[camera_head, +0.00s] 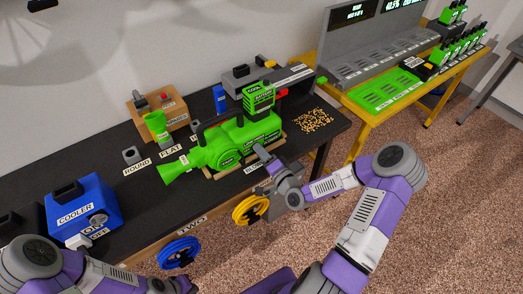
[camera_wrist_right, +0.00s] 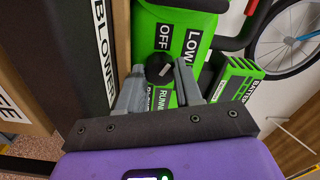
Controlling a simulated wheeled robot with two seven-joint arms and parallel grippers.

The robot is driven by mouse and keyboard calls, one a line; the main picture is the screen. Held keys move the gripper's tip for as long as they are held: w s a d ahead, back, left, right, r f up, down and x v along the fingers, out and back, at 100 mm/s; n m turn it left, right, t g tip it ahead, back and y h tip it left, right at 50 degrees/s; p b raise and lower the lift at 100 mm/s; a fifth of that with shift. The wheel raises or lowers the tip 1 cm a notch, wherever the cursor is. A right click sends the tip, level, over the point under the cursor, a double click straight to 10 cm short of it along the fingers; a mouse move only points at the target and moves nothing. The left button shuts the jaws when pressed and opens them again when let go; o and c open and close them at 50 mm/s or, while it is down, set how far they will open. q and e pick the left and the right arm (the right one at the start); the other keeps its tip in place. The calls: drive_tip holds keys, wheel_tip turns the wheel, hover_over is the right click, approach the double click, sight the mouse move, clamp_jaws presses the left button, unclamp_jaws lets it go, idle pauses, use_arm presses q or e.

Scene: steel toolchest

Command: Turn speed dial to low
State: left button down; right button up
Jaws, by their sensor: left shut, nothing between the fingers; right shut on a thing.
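The dark speed dial (camera_wrist_right: 159,69) sits on the green blower panel, close to the OFF label (camera_wrist_right: 163,36) and the LOW label (camera_wrist_right: 192,42) in the right wrist view. A small pale mark shows on it; which label it points to I cannot tell. My right gripper (camera_wrist_right: 160,85) is closed on the dial, a grey finger on either side. In the head view the green blower (camera_head: 230,142) stands on the black bench, and my right gripper (camera_head: 259,151) reaches its near side, hiding the dial. My left gripper (camera_head: 175,284) is low at the bottom edge, its fingertips unclear.
A blue cooler (camera_head: 75,207) stands at the left of the black bench. Several nozzle items and a wooden box (camera_head: 170,100) stand behind the blower. Blue and yellow rings (camera_head: 180,252) hang by the bench front. A yellow bench (camera_head: 345,78) stands at right.

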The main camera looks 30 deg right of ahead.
drive_tip(key=m+p, duration=0.1)
drive_tip(key=m, duration=0.2)
drive_tip(key=shift+m, duration=0.3)
drive_tip(key=shift+m+p, duration=0.7)
drive_tip(key=shift+m, duration=0.8)
drive_tip(key=o, duration=0.8)
drive_tip(key=shift+s, duration=0.1)
drive_tip(key=s, duration=0.5)
drive_tip(key=s+p, duration=0.1)
drive_tip(key=s, duration=0.1)
drive_tip(key=shift+s+d, duration=0.2)
drive_tip(key=shift+d, duration=0.1)
